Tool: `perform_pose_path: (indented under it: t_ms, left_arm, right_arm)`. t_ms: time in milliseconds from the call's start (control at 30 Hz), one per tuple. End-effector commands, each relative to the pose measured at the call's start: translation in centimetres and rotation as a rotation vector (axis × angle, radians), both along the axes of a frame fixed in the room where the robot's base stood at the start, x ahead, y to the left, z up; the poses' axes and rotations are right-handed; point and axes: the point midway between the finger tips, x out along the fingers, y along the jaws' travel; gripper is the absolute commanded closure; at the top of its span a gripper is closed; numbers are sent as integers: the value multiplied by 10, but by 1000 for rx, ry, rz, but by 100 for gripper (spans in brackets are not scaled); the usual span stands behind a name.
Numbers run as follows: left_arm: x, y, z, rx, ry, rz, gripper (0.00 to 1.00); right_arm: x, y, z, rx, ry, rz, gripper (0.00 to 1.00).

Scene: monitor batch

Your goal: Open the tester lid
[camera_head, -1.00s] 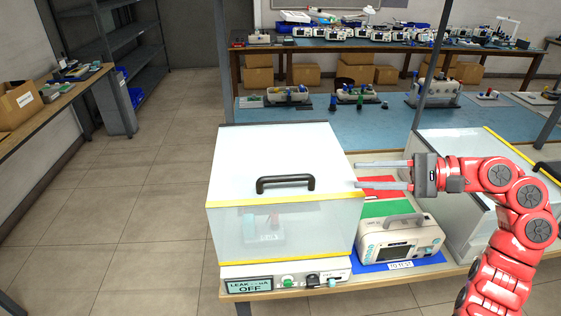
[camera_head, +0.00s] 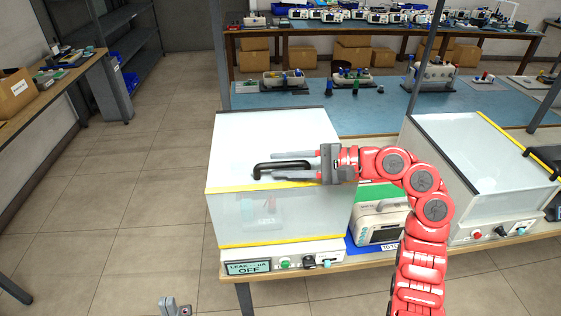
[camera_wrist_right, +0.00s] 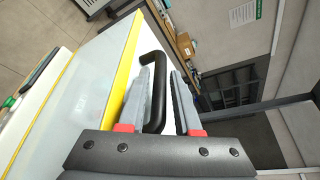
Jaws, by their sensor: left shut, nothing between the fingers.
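The tester (camera_head: 280,222) is a box with a frosted, see-through lid (camera_head: 235,140) edged in yellow, on a white base whose display reads "LEAK -- uA OFF". The lid is down. A black bar handle (camera_head: 268,165) stands on its top near the front edge. My right gripper (camera_head: 273,165) is open, with its two fingers on either side of the handle bar. In the right wrist view the handle (camera_wrist_right: 158,110) shows between the open fingers, with a gap on the right side. My left gripper (camera_head: 175,308) shows only partly at the bottom edge, shut and empty, away from the tester.
A beige device (camera_head: 380,222) stands right of the tester, partly behind my right arm. A second lidded tester (camera_head: 480,150) is further right. A blue-topped bench (camera_head: 300,115) with devices lies behind. The floor on the left is clear.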

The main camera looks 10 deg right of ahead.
Motion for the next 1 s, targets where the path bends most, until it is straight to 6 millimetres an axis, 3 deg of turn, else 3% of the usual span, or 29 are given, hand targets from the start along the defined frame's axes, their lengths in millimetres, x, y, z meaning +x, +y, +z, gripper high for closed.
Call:
perform_pose_path:
  t_ms: [367,400,567,600,1000]
  left_arm:
    - [0,0,1,0,0,0,100]
    - [0,0,1,0,0,0,100]
    - [0,0,1,0,0,0,100]
    - [0,0,1,0,0,0,100]
    - [0,0,1,0,0,0,100]
  right_arm:
    - [3,8,-2,0,0,0,68]
    - [3,8,-2,0,0,0,70]
    - [3,8,-2,1,0,-1,98]
    - [3,8,-2,1,0,-1,100]
    - [3,8,-2,1,0,-1,100]
